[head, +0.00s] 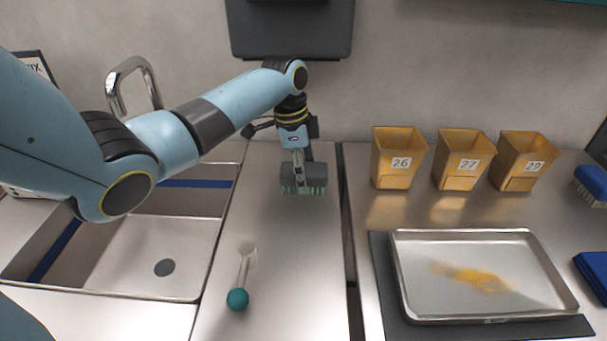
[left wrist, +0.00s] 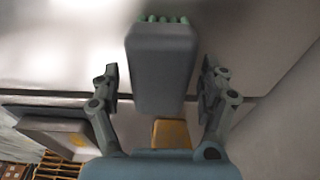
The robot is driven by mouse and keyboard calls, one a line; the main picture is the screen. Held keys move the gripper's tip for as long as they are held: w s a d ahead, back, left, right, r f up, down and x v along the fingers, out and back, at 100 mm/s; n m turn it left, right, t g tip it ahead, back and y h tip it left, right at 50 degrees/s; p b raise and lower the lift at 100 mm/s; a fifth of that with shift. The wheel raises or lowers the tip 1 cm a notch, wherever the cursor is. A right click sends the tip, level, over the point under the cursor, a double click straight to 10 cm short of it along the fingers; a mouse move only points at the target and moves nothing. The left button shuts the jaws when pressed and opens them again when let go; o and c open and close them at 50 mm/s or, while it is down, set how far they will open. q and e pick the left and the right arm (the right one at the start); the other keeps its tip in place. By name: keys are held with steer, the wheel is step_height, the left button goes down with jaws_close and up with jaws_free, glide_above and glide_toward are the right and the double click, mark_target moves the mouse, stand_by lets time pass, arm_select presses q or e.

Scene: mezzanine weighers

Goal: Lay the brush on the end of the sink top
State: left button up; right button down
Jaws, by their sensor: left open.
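A grey brush (head: 316,176) with green bristles is at the far right end of the sink top (head: 285,240), near the wall. Its bristles face the front and downward in the head view. In the left wrist view the brush (left wrist: 160,65) lies between the two fingers, with clear gaps on both sides. My left gripper (head: 299,172) reaches down over it from above and is open (left wrist: 161,85). Whether the whole brush rests on the top is hard to tell. My right gripper is not in view.
The sink basin (head: 125,255) is left. A teal-ended tool (head: 238,298) lies on the sink top's front. Right, past a gap, are yellow bins (head: 398,160), a metal tray (head: 450,250) with orange powder on a dark mat, and a blue brush (head: 592,182).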

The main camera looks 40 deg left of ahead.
arm_select(q)
steer(key=r, duration=0.3)
steer(key=a+r, duration=0.1)
steer(key=r, duration=0.3)
steer(key=s+r, duration=0.1)
steer(key=r, duration=0.2)
steer(key=shift+a+r+b, duration=0.15)
steer(key=shift+r+b, duration=0.15)
steer(key=shift+b, duration=0.1)
